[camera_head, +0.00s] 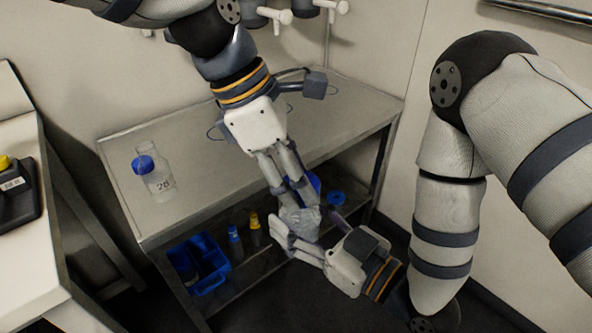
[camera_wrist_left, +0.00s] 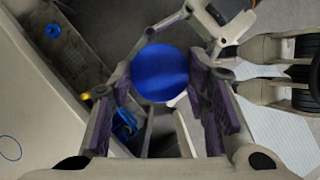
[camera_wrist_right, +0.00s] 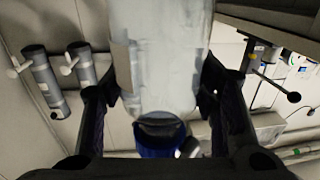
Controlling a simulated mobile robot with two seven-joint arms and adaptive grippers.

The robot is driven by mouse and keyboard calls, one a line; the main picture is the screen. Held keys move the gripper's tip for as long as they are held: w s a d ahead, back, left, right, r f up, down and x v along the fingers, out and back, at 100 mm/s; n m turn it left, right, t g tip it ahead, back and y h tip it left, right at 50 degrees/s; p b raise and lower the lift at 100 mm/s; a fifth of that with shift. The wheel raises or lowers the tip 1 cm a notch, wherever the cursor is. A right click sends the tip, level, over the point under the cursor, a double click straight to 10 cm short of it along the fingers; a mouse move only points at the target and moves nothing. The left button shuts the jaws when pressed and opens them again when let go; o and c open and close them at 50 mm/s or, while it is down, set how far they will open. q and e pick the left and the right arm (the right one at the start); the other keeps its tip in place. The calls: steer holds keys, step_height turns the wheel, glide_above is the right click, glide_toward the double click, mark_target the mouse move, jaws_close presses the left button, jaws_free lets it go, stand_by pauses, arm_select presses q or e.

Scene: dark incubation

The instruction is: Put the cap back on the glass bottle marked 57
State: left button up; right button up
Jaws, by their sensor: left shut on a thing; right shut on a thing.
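My left gripper (camera_head: 296,198) reaches down from above and is shut on a round blue cap (camera_wrist_left: 160,72), seen from its flat side between the fingers. My right gripper (camera_head: 298,243) comes in from below right and is shut on a clear glass bottle (camera_head: 300,221). The bottle (camera_wrist_right: 160,60) fills the upper middle of the right wrist view, with blue at its lower end. The two grippers meet closely in front of the table. Fingers hide the join, so I cannot tell whether the cap sits on the neck. No number is readable on the held bottle.
Another glass bottle (camera_head: 160,183), marked with what looks like 78, stands on the metal table (camera_head: 205,160) with a blue cap (camera_head: 143,165) by it. The lower shelf holds a blue caddy (camera_head: 205,262), small blue and yellow bottles and a blue ring (camera_head: 336,198). Wall valves (camera_wrist_right: 40,75) are behind.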

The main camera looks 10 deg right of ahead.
arm_select(q)
steer(key=shift+f, duration=0.1)
steer(key=m+g, duration=0.1)
steer(key=m, duration=0.1)
steer(key=m+g, duration=0.1)
steer(key=m, duration=0.2)
steer(key=shift+w+d+f+y, duration=0.1)
steer(key=shift+w+d+y, duration=0.1)
steer(key=shift+y, duration=0.1)
steer(key=m+g+y, duration=0.1)
steer(key=m, duration=0.3)
steer(key=shift+w+f+m, duration=0.1)
steer(key=shift+m, duration=0.2)
steer(key=m+y, duration=0.1)
steer(key=m, duration=0.3)
steer(key=m+g+y, duration=0.1)
steer(key=m, duration=0.1)
steer(key=shift+d+y, duration=0.3)
steer(key=m+y, duration=0.1)
steer(key=m, duration=0.2)
steer(key=m+y, duration=0.1)
steer(key=m, duration=0.2)
steer(key=shift+s+d, duration=0.2)
steer(key=m+t+y, duration=0.1)
steer(key=m, duration=0.3)
steer(key=m+t+y, duration=0.1)
steer(key=m, duration=0.2)
steer(key=shift+m, duration=0.3)
steer(key=o, duration=0.8)
steer(key=shift+o, duration=0.2)
